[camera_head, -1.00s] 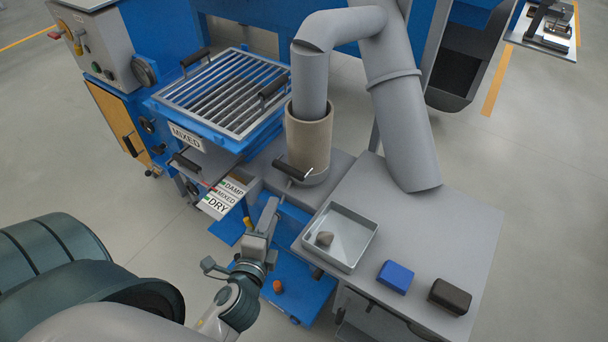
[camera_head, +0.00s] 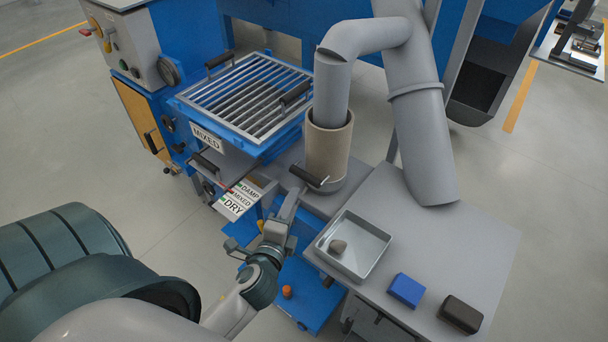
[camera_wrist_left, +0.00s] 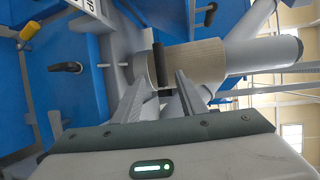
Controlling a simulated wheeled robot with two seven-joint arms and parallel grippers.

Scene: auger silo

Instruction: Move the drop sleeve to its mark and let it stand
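The drop sleeve (camera_head: 329,145) is a beige upright cylinder with a black bar handle (camera_head: 307,177) low on its front. It surrounds the lower end of the grey bent pipe (camera_head: 331,88). In the left wrist view the sleeve (camera_wrist_left: 203,62) lies sideways, with its handle (camera_wrist_left: 160,66) between or just past the fingertips. My left gripper (camera_head: 296,193) is just in front of the handle; its two fingers (camera_wrist_left: 159,84) are apart in the left wrist view. I cannot tell whether they touch the handle. My right gripper is out of view. I cannot make out the mark.
Right of the sleeve is a grey table (camera_head: 450,230) with a metal tray (camera_head: 378,264) holding a small lump, a blue block (camera_head: 406,290) and a black block (camera_head: 461,314). A grated blue box (camera_head: 245,100) stands left. DAMP, MIXED and DRY labels (camera_head: 238,200) are below it.

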